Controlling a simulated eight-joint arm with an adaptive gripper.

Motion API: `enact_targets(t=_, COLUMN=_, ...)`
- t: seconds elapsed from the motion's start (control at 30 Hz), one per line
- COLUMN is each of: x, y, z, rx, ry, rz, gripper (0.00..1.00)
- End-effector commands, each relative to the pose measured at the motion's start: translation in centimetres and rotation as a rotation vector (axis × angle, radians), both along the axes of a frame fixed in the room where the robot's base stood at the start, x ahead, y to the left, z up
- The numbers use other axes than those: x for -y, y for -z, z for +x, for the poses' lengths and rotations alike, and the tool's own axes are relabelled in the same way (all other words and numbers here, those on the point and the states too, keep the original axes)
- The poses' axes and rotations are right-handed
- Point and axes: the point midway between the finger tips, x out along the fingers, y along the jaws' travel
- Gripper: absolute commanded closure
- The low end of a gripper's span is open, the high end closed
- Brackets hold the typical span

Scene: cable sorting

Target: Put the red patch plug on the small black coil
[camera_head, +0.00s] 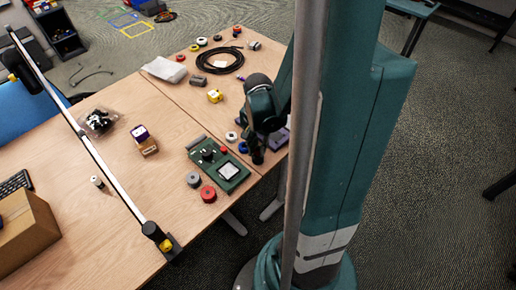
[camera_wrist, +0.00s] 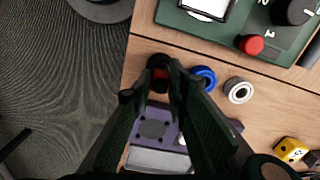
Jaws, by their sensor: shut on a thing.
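My gripper (camera_wrist: 158,88) is shut on a small red piece, which I take to be the red patch plug (camera_wrist: 160,75), low over the table's edge in the wrist view. A small black round thing (camera_wrist: 158,61), likely the small black coil, shows just beyond the fingertips, right at the red piece. I cannot tell whether the two touch or are apart. In the head view my gripper (camera_head: 258,156) points down by the table's right edge, and it hides the plug and the small black thing.
A blue ring (camera_wrist: 204,77) and a grey ring (camera_wrist: 239,90) lie to the right of the fingers. A purple device (camera_wrist: 153,128) is under them. A green board (camera_head: 231,171) with knobs lies close by. A large black cable coil (camera_head: 239,66) lies farther back.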

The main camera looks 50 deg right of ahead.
Motion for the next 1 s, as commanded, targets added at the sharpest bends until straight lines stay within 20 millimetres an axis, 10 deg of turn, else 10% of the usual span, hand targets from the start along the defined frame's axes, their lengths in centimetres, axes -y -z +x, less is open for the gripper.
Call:
enact_targets(t=0.2, x=0.0, y=0.2, z=0.0, rx=0.0, ry=0.0, rz=0.0, gripper=0.69)
enact_targets(t=1.0, x=0.0, y=-2.1, z=0.0, rx=0.0, ry=0.0, rz=0.0, gripper=0.69)
